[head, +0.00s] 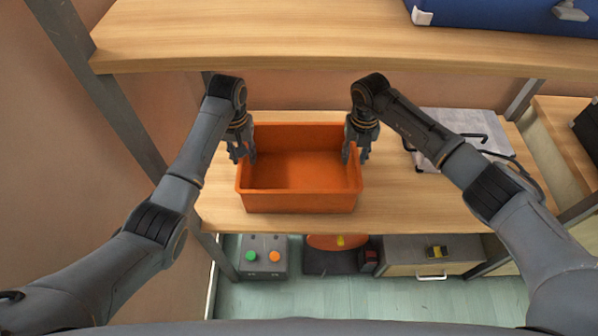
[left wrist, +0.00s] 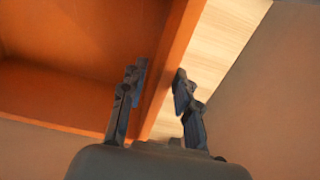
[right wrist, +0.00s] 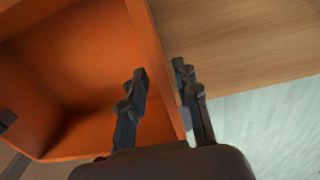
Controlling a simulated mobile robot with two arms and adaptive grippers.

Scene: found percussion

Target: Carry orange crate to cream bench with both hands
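The orange crate (head: 300,202) is an open, empty-looking box on the middle wooden shelf (head: 420,210); whether its base touches the shelf is hard to tell. My left gripper (head: 242,153) has one finger inside and one outside the crate's left wall, close against it. The left wrist view shows this wall (left wrist: 172,60) between the fingers. My right gripper (head: 356,155) straddles the right wall in the same way, and the right wrist view shows that wall (right wrist: 160,70) filling the gap. No cream bench can be made out.
An upper shelf (head: 300,40) overhangs the crate and bears a blue case (head: 500,15). A grey-white panel with black handles (head: 455,125) lies right of the crate. Below are a grey button box (head: 264,262) and a drawer unit (head: 430,262). Metal posts (head: 105,95) flank the shelf.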

